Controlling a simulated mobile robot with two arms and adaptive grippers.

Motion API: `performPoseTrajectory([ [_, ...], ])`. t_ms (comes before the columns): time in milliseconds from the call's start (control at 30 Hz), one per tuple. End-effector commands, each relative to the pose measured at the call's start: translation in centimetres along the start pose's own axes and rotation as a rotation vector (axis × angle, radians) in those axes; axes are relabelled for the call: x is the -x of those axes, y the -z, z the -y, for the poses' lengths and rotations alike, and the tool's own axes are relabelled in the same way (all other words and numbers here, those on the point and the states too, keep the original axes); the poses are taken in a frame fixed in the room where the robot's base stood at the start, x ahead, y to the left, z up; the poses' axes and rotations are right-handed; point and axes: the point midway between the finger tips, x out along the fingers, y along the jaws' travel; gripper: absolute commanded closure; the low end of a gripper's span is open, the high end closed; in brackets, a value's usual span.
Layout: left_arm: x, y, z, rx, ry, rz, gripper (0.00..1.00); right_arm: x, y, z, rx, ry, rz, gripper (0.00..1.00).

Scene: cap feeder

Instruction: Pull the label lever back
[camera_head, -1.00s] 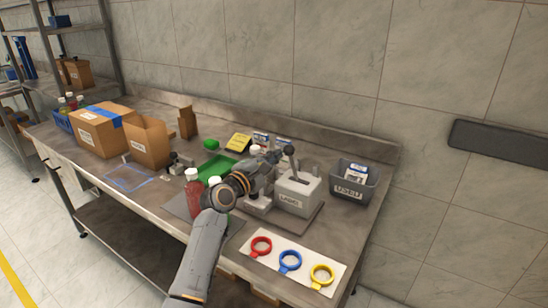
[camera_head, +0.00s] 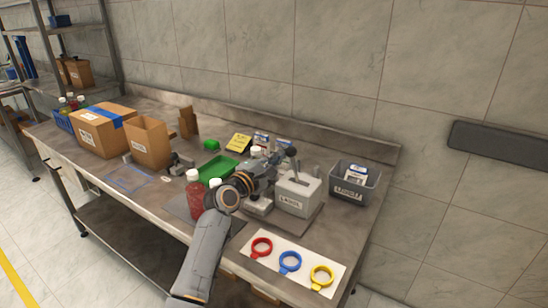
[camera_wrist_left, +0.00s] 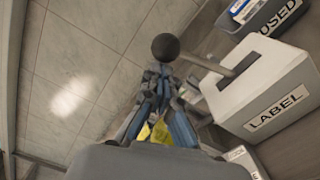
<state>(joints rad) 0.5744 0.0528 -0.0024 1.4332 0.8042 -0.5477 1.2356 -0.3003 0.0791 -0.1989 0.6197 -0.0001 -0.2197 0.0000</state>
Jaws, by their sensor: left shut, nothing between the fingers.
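The label lever is a grey rod with a dark round knob (camera_head: 291,151). It rises from the slot of a light grey box (camera_head: 297,194) marked LABEL. In the left wrist view the knob (camera_wrist_left: 165,47) is just beyond my fingertips, and the rod runs right from it to the LABEL box (camera_wrist_left: 265,90). My left gripper (camera_head: 280,160) is shut and empty, at the left side of the lever near the knob; it also shows in the left wrist view (camera_wrist_left: 160,75). I cannot tell whether the fingertips touch the knob. My right gripper is not in view.
A grey bin (camera_head: 353,183) with small boxes stands right of the LABEL box. A white board (camera_head: 291,266) with red, blue and yellow rings lies in front. A red bottle (camera_head: 194,196), a green tray (camera_head: 218,169) and cardboard boxes (camera_head: 150,144) stand to the left.

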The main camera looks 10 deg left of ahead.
Motion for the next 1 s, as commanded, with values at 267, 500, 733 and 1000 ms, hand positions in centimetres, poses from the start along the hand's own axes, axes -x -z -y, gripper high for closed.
performPoseTrajectory([
  [267,-0.1,-1.9,-0.4,-0.126,0.008,0.005,1.00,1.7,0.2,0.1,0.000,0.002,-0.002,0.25],
  [500,-0.2,-4.1,-0.3,-0.311,0.017,0.005,1.00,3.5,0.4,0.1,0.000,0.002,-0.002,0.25],
  [733,-0.3,-5.7,0.2,-0.461,0.024,0.003,1.00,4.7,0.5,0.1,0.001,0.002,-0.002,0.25],
  [1000,-0.3,-6.6,0.8,-0.558,0.030,0.002,1.00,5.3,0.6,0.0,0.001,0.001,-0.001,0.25],
])
